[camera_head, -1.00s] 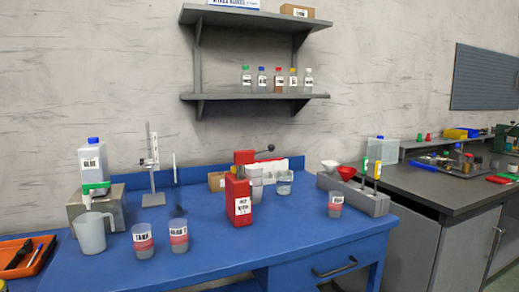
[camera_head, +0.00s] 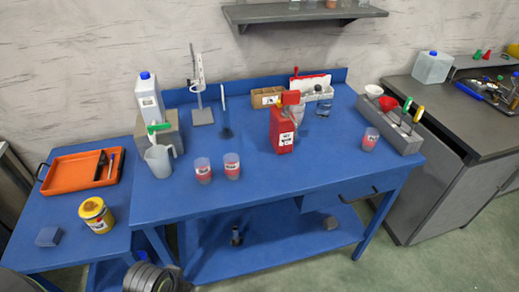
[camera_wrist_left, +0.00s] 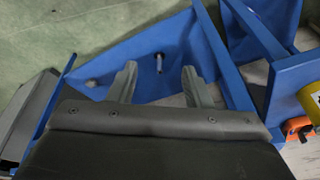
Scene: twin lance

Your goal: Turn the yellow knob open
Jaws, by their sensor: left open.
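No yellow knob can be made out for certain in either view. A green tap (camera_head: 158,128) sits low on a blue-capped container (camera_head: 149,98) on a grey stand, with a clear jug (camera_head: 160,161) under it. A yellow jar (camera_head: 97,216) with a label stands on the lower left table; part of a yellow thing, seemingly this jar, shows at the right edge of the left wrist view (camera_wrist_left: 312,98). My left gripper (camera_wrist_left: 157,80) is open and empty, pointing toward the blue table frame and floor. Its fingers are not visible in the head view. My right gripper is not in view.
An orange tray (camera_head: 79,177) with dark tools and a small blue-grey block (camera_head: 49,237) are on the left table. The blue bench holds two labelled cups (camera_head: 203,172), a red dispenser (camera_head: 282,133) and a tool rack (camera_head: 405,138). The bench's front strip is clear.

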